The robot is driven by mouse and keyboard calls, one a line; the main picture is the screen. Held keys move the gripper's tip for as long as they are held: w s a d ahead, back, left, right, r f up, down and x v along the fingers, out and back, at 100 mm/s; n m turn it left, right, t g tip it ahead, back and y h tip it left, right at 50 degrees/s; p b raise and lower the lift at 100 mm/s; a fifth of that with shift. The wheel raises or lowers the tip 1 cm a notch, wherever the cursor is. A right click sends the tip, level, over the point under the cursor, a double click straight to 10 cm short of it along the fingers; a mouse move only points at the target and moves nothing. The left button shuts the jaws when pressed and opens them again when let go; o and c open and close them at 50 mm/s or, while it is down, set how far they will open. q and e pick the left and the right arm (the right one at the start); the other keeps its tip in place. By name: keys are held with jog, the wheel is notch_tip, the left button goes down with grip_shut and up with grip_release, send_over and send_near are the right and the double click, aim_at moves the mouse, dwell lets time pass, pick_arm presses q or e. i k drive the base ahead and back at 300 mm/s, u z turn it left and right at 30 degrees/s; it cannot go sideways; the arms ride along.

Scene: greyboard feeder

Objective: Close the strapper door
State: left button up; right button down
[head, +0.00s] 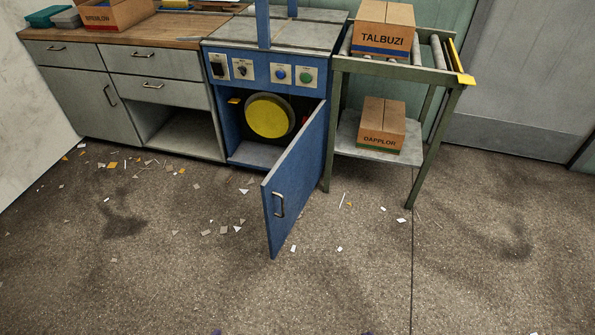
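The blue strapper (264,78) stands against the back, between a cabinet and a roller stand. Its blue door (296,182) is hinged on the right side of the opening and swung wide open toward me. A metal handle (279,205) is on the door's face near its free edge. Inside the open compartment is a yellow reel (270,115). Small blue bits show at the bottom edge of the head view, too little to identify. Neither of my grippers can be made out.
The cabinet (125,88) with drawers and an open bay stands left. The roller stand (405,74) at right holds the TALBUZI box (382,28) on top and the DAPPLOR box (382,126) below. Scraps litter the floor (340,290), which is otherwise clear in front.

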aim_at(286, 188)
jog(key=i, duration=1.15)
jog(key=u, duration=1.85)
jog(key=k, duration=0.65)
jog(key=z, duration=1.7)
